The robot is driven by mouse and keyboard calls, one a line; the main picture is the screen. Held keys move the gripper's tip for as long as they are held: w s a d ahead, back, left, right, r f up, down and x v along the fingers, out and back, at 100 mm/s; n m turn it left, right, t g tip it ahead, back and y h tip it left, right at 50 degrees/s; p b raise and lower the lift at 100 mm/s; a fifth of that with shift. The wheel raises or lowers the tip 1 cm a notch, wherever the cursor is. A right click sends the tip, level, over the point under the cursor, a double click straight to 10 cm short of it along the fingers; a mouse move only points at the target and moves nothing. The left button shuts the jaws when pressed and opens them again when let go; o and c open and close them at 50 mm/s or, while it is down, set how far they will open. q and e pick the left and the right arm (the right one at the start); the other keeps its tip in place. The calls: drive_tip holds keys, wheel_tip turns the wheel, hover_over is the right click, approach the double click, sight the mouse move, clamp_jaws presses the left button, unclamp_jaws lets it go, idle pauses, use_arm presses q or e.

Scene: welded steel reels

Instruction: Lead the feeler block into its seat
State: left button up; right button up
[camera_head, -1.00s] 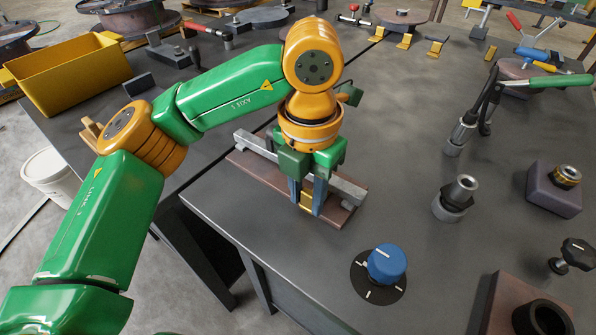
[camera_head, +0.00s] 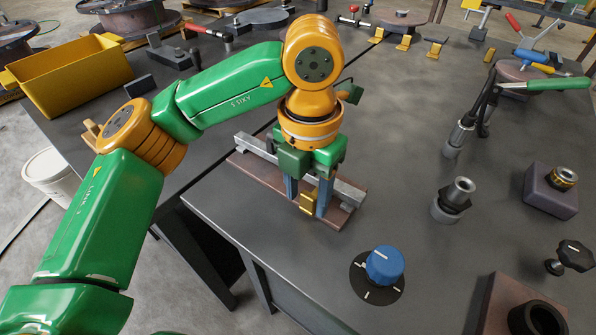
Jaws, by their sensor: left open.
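A small gold block (camera_head: 308,203), which looks like the feeler block, stands at the near edge of a brown base plate (camera_head: 340,217) with a grey rail (camera_head: 347,190) along it. My left gripper (camera_head: 308,208) points down over the plate. Its two blue-grey fingers are open, one on each side of the gold block, with a gap visible beside it. The seat cannot be told apart under the gripper, and the gripper hides the middle of the rail. My right gripper is not in view.
A blue knob (camera_head: 385,266) on a black dial stands in front at the right. A threaded fitting (camera_head: 453,200), a purple block (camera_head: 551,190) and a green-handled tool (camera_head: 545,83) are farther right. A yellow bin (camera_head: 75,80) is at the left.

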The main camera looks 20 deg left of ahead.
use_arm(q)
drive_tip(key=shift+r+p, duration=0.95)
drive_tip(key=shift+r, duration=0.35)
drive_tip(key=o, duration=0.6)
drive_tip(key=shift+c, duration=0.2)
drive_tip(key=shift+o, duration=0.8)
